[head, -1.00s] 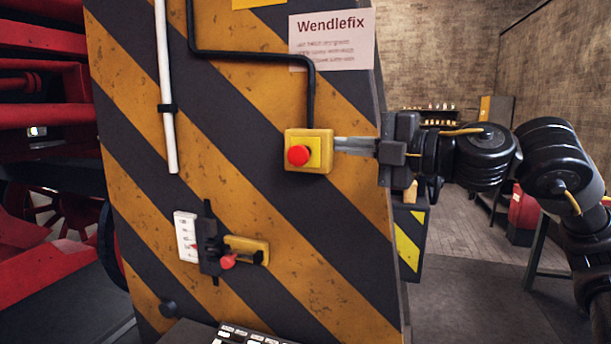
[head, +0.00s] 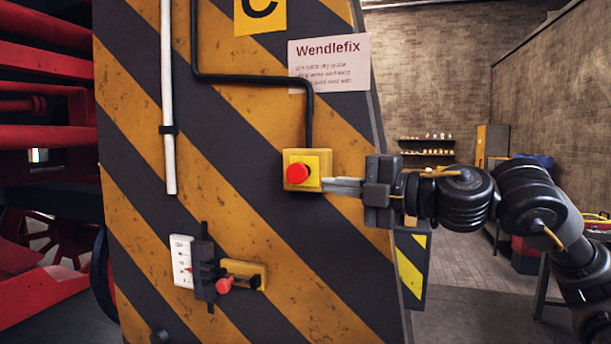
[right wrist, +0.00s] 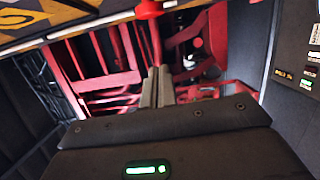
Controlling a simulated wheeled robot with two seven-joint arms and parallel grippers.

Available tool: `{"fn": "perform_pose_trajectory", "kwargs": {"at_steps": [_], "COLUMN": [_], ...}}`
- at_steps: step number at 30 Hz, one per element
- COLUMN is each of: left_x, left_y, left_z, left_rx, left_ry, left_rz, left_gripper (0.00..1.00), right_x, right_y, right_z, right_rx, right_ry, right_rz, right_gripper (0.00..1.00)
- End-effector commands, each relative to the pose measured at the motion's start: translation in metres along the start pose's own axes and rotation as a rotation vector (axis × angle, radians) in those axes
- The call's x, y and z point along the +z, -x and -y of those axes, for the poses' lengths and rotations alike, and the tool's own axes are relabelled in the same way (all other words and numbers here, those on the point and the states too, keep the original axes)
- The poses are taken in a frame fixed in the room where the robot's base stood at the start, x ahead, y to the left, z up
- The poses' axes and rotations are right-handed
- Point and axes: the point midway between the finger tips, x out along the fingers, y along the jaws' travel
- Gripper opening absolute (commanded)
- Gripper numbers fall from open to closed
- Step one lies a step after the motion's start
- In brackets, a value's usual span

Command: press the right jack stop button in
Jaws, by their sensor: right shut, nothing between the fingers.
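The stop button (head: 297,173) is a round red knob on a yellow box (head: 293,156), fixed to the black-and-orange striped column. It appears to stand out from its yellow plate. My right gripper (head: 326,185) is shut and empty, its fingers pointing left. In the head view the fingertips overlap the right edge of the box, just right of the red knob; I cannot tell whether they touch it. In the right wrist view the red knob (right wrist: 150,8) is cut by the top edge, above the closed fingertips (right wrist: 157,74). My left gripper is not in view.
Below the box, a slider with a red knob (head: 224,285) sits beside a white scale (head: 182,262). A black conduit (head: 309,115) runs up from the box, under a Wendlefix sign (head: 330,63). Red machinery (head: 45,115) stands at the left.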

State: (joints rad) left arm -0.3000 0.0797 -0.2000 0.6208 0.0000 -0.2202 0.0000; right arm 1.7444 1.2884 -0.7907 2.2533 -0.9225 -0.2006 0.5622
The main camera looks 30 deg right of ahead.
Motion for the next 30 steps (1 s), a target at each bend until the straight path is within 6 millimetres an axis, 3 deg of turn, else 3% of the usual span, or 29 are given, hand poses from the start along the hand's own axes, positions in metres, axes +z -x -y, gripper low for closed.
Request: {"fn": "perform_pose_trajectory", "kwargs": {"at_steps": [12,19,30], "left_x": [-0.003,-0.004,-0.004], "left_y": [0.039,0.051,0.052], "left_z": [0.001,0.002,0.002], "left_rx": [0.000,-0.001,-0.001], "left_ry": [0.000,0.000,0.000], "left_rz": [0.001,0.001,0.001], "left_gripper": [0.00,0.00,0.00], "right_x": [0.004,0.033,0.039], "right_y": [-0.082,-0.086,-0.088], "right_z": [-0.003,-0.002,0.000], "right_rx": [-0.004,-0.003,-0.001], "right_ry": [-0.003,-0.002,0.000], "right_rz": [0.003,0.003,0.000], "right_gripper": [0.00,0.00,0.00]}}
